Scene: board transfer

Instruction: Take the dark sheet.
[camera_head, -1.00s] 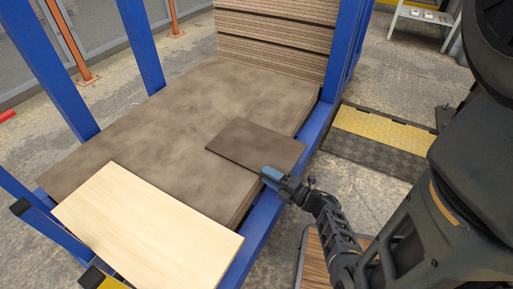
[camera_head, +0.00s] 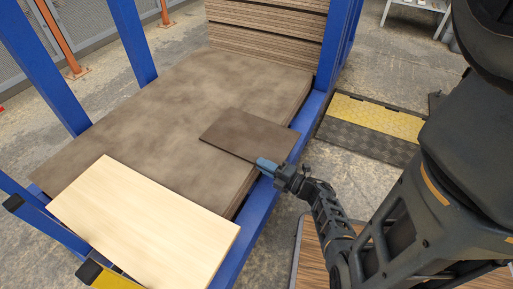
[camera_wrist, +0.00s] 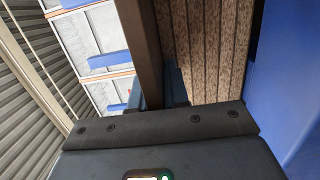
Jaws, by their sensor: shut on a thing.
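The dark sheet (camera_head: 248,134) is a thin dark brown board above the large brown board stack (camera_head: 165,105) on the blue rack. My gripper (camera_head: 265,166) is shut on the near edge of the dark sheet, at its front right corner. In the wrist view the dark sheet shows edge-on (camera_wrist: 146,45) between the fingers of my gripper (camera_wrist: 163,88). Whether the sheet touches the stack below is hard to tell. A pale wood sheet (camera_head: 140,222) lies at the front left of the stack.
Blue rack posts (camera_head: 135,40) stand at the back and sides, and a blue rail (camera_head: 262,205) runs along the right edge. More boards (camera_head: 266,32) are stacked at the back. A yellow and black ramp (camera_head: 370,125) lies on the floor to the right.

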